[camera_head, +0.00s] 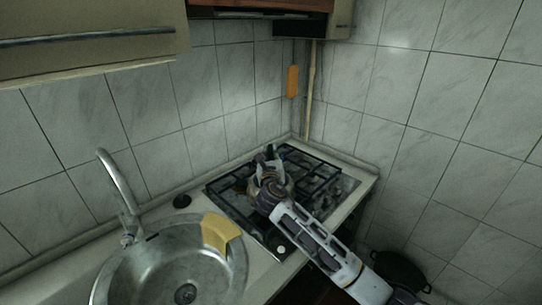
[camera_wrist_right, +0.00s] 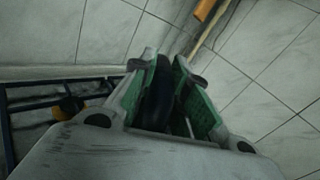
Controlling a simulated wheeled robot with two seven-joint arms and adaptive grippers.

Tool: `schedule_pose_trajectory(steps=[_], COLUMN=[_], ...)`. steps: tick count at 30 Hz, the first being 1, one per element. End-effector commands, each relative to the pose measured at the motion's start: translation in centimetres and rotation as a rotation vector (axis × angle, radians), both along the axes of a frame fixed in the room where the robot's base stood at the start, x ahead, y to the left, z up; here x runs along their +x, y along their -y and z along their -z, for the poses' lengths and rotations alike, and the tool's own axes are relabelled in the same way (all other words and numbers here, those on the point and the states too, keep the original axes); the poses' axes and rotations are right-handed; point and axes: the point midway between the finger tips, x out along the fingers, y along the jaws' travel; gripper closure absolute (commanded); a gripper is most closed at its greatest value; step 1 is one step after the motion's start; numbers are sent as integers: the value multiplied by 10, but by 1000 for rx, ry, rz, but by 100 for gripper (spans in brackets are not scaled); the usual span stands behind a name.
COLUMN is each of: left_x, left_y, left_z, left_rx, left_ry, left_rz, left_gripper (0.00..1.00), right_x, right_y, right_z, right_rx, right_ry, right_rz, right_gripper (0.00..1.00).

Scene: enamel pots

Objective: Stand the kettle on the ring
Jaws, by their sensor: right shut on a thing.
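My right gripper (camera_head: 268,165) is over the gas hob in the head view, its fingers pointing toward the back corner. In the right wrist view, its green-padded fingers (camera_wrist_right: 172,66) are shut around a dark curved piece, which looks like the handle of the kettle (camera_wrist_right: 157,97). The kettle's body is mostly hidden by my gripper and wrist, so I cannot tell whether it touches the hob. The hob (camera_head: 316,168) has dark grates over several rings; which ring is meant cannot be told. My left gripper is not in view.
A round steel sink (camera_head: 125,280) with a tap (camera_head: 118,185) is on the left, a yellow cloth or sponge (camera_head: 220,233) on its rim. Tiled walls close in the hob's back and right. A dark pan (camera_head: 400,268) is low at right. An orange object (camera_head: 292,81) hangs in the corner.

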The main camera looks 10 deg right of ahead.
Motion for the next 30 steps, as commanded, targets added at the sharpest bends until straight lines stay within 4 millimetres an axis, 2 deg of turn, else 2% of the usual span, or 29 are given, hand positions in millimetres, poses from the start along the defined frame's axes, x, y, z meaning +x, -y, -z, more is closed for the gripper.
schedule_pose_trajectory(steps=[1,30], left_x=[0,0], left_y=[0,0], left_z=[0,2], left_rx=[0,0], left_ry=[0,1], left_rz=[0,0], left_gripper=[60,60], right_x=[0,0], right_y=[0,0], right_z=[-5,5], right_rx=[0,-1], right_ry=[8,8], right_rz=[-1,-1], right_gripper=[100,100])
